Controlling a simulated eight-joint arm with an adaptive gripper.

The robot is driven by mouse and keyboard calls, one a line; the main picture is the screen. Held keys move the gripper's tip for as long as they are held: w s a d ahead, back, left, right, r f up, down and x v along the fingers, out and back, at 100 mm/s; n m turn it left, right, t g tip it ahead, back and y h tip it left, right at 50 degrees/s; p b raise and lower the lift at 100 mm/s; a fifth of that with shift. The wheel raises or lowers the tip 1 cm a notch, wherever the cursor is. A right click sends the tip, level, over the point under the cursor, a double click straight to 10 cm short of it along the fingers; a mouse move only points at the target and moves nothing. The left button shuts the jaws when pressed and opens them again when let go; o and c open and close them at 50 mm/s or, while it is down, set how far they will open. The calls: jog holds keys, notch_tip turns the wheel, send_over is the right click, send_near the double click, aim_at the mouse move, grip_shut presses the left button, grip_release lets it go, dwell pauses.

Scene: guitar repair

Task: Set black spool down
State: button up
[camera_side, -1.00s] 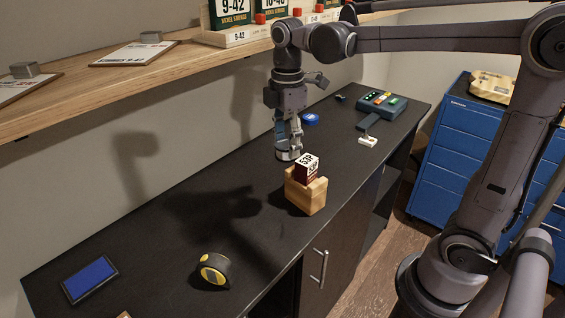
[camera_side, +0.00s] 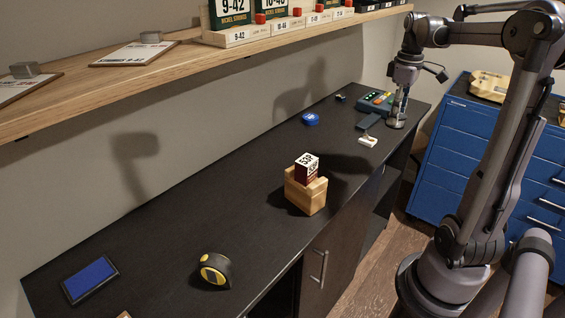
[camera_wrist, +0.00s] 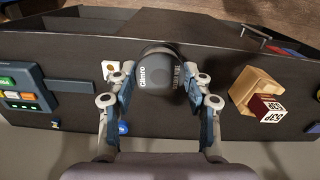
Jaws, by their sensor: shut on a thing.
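My gripper (camera_side: 397,108) is at the far right end of the black bench in the side view. It is shut on the black spool (camera_wrist: 161,78), a round dark thing with white lettering that sits between the two fingertips in the wrist view. In the side view the spool (camera_side: 396,123) shows as a grey disc under the fingers, near the bench's right edge. I cannot tell whether it touches the bench top.
A device with coloured buttons (camera_side: 377,101) and a small white-based stand (camera_side: 367,141) are close by on the left. A wooden block holder with a dark red box (camera_side: 306,170), a blue disc (camera_side: 310,119), a tape measure (camera_side: 214,270) and a blue pad (camera_side: 90,279) lie farther left. The left-middle bench is clear.

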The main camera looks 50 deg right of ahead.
aim_at(402, 127)
jog(key=shift+s+d+f+m, duration=0.2)
jog(key=shift+s+d, duration=0.25)
jog(key=shift+s, duration=0.05)
jog(key=shift+s+d+f+m, duration=0.15)
jog(key=shift+s+d+m, duration=0.05)
jog(key=shift+s+d, duration=0.25)
notch_tip(402, 127, down, 3)
jog(key=shift+a+f, duration=0.1)
jog(key=shift+w+f, duration=0.1)
jog(key=shift+f, duration=0.5)
jog(key=w+a+f, duration=0.1)
jog(key=w+f, duration=0.1)
jog(key=w, duration=0.1)
jog(key=w+a+f, duration=0.1)
jog(key=w+f, duration=0.1)
jog(key=w, duration=0.2)
jog(key=w+a+f, duration=0.1)
jog(key=w+f, duration=0.2)
jog(key=shift+w+a, duration=0.35)
jog(key=shift+w, duration=0.05)
jog(key=shift+f, duration=2)
jog(key=shift+f, duration=0.15)
jog(key=o, duration=1.2)
